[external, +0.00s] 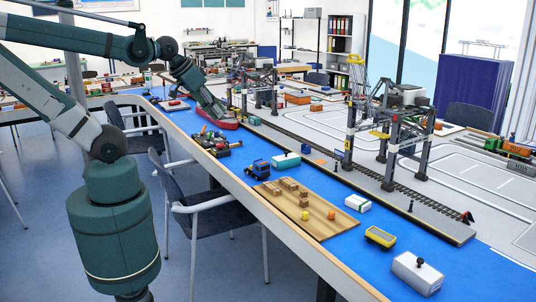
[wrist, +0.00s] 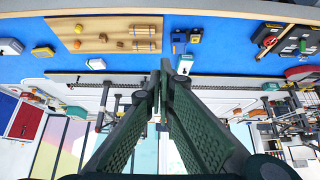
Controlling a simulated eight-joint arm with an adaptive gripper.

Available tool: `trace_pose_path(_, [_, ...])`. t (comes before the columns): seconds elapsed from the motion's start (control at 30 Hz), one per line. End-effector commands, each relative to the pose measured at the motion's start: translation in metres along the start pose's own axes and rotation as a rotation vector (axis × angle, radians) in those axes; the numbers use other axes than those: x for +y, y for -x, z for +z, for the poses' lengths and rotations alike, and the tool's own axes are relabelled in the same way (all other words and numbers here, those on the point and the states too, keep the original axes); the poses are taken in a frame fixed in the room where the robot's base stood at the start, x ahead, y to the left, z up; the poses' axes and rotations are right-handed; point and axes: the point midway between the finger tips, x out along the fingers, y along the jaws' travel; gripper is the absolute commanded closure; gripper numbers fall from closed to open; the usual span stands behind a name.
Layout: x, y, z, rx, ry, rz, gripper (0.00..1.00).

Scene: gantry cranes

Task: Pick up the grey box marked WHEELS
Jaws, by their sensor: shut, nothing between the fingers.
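A light grey box (external: 417,272) with a black knob-like piece on top lies at the near right end of the blue table. No lettering is readable on it, so I cannot confirm the WHEELS mark. In the wrist view a similar pale box (wrist: 10,47) shows at the left edge. My gripper (external: 217,112) is far back along the table, close to a red hull-like object (external: 229,124), well away from the grey box. In the wrist view my gripper (wrist: 160,80) has its fingers together and empty.
A wooden board (external: 322,232) with small blocks, a yellow wagon (external: 380,237), a white box (external: 358,204), a teal-and-white box (external: 286,161) and a blue truck (external: 258,168) are on the table. A tall gantry crane (external: 391,135) straddles the track behind. Bare blue surface surrounds the grey box.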

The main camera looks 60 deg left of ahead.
Motion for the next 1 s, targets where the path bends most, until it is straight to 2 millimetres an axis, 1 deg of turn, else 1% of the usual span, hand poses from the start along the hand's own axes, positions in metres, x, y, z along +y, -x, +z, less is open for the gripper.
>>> trace_pose_path(0.2, [0.0,0.0,0.0,0.0,0.0,0.0,1.0])
trace_pose_path(0.23, [0.0,0.0,0.0,0.0,0.0,0.0,0.99])
trace_pose_path(0.67, [0.0,0.0,0.0,0.0,0.0,0.0,0.42])
trace_pose_path(0.7, [0.0,0.0,0.0,0.0,0.0,0.0,0.4])
trace_pose_path(1.0, [0.0002,0.0,-0.0004,0.0,-0.001,0.0,0.4])
